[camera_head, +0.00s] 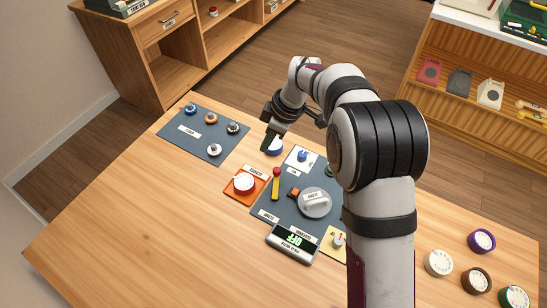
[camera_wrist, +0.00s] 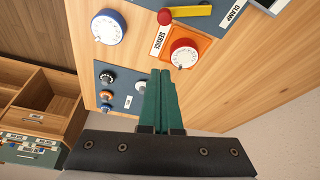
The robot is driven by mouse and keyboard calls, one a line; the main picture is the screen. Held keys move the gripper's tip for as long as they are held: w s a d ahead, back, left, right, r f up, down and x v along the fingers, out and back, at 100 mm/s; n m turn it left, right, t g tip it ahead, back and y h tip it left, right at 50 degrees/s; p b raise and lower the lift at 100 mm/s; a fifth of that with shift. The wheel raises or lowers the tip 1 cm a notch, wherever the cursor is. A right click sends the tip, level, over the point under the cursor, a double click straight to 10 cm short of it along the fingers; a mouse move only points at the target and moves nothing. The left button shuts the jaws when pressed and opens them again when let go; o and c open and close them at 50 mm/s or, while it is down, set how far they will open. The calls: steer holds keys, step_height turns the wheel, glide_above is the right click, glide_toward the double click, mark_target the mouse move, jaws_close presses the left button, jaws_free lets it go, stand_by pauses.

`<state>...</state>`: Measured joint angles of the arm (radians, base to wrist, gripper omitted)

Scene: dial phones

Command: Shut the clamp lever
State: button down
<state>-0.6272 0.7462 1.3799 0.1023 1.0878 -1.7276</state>
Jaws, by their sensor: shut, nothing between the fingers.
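The clamp lever (camera_head: 275,186) is a yellow bar with a red ball at one end, on the left edge of a dark plate (camera_head: 265,205). In the head view its red end points toward the back of the table. My gripper (camera_head: 266,146) is shut and empty, beyond the lever's red end and beside a blue dial. In the wrist view its green fingers (camera_wrist: 161,72) are together and apart from the lever.
The blue dial (camera_head: 275,148) and the red dial on an orange base (camera_head: 244,183) are close to the lever. A dial panel (camera_head: 204,134) lies back left; the front left table is clear.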

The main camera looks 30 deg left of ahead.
mark_target(276, 183)
steer(key=x, duration=0.9)
steer(key=shift+f, duration=0.3)
steer(key=d, duration=0.2)
steer(key=shift+w+d+f, duration=0.15)
steer(key=shift+w+d, duration=0.35)
steer(key=shift+d, duration=0.3)
